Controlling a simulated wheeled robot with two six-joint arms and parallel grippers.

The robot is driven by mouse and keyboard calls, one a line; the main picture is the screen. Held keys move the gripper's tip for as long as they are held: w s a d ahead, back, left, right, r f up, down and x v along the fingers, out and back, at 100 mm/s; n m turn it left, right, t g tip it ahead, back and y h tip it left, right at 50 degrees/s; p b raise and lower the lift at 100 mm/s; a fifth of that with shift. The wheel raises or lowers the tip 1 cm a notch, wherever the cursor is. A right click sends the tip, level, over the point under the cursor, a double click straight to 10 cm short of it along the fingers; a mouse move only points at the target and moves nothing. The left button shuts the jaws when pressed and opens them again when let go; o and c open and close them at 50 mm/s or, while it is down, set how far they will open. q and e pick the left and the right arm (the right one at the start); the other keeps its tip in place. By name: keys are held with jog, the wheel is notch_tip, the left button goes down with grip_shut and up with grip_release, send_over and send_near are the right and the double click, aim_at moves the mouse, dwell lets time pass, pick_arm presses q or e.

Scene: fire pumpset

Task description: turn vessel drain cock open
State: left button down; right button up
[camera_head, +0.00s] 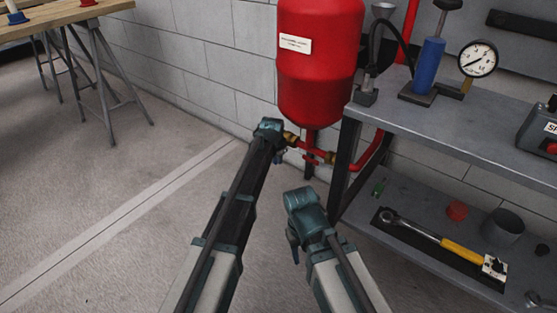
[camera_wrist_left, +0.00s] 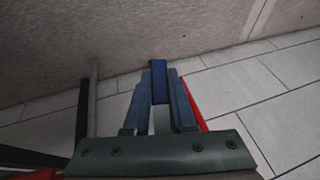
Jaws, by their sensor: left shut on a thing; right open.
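The red vessel (camera_head: 318,60) stands by the wall with red pipework and brass fittings below it. A brass fitting (camera_head: 291,138) sits at the left end of this pipework, right beside my left gripper (camera_head: 271,130). In the left wrist view my left gripper (camera_wrist_left: 160,84) is shut on a blue lever (camera_wrist_left: 159,70), which looks like the drain cock's handle. In the head view the gripper body hides the lever and fingertips. My right gripper (camera_head: 301,205) is open and empty, lower and nearer, apart from the pipework.
A grey workbench (camera_head: 440,110) at right carries a pressure gauge (camera_head: 478,60) and a blue cylinder (camera_head: 428,66). Its lower shelf (camera_head: 395,190) holds a yellow-handled wrench (camera_head: 440,240) and a red cap (camera_head: 457,211). A bench leg stands close to the pipe.

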pick_arm(q)
jog(key=c, duration=0.7)
grip_release()
jog(key=shift+c, duration=0.2)
jog(key=shift+r, duration=0.1)
jog(key=p+v, duration=0.7)
jog(key=shift+s, duration=0.1)
